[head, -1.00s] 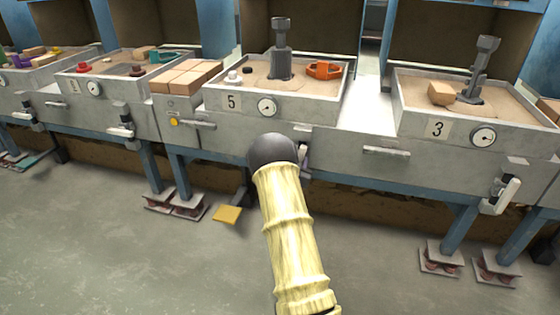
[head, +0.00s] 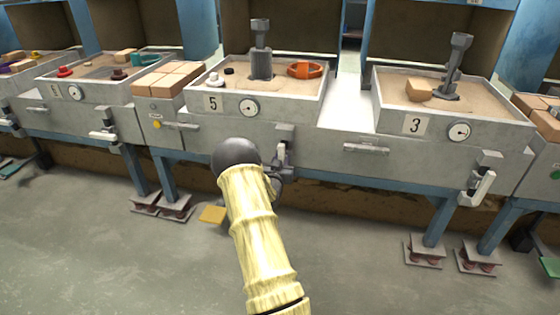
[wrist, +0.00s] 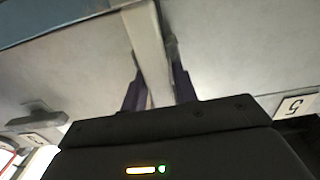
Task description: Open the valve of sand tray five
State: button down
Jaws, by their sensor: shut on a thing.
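Sand tray five (head: 213,103) is a grey metal box with a "5" plate and a round gauge (head: 249,108) on its front. Its valve, with a pale lever (head: 282,153), is on the front panel to the right of my arm's black joint. My gripper (head: 277,176) is at this lever, partly hidden by my arm. In the wrist view my gripper (wrist: 159,88) has its two dark fingers on either side of the pale lever (wrist: 148,45), shut on it. The "5" plate shows upside down there. The lever points roughly downward in the head view.
Sand tray three (head: 415,125) stands to the right with its own lever (head: 482,188). Another sand tray (head: 75,93) stands to the left, past stacked bricks (head: 167,80). A yellow pedal (head: 212,214) is near the floor. The floor in front is clear.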

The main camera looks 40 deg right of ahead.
jog(key=c, duration=1.2)
grip_release()
jog(key=shift+c, duration=0.2)
jog(key=shift+a, duration=0.1)
jog(key=p+v, duration=0.5)
jog(key=v, duration=1.2)
jog(key=shift+s, duration=0.15)
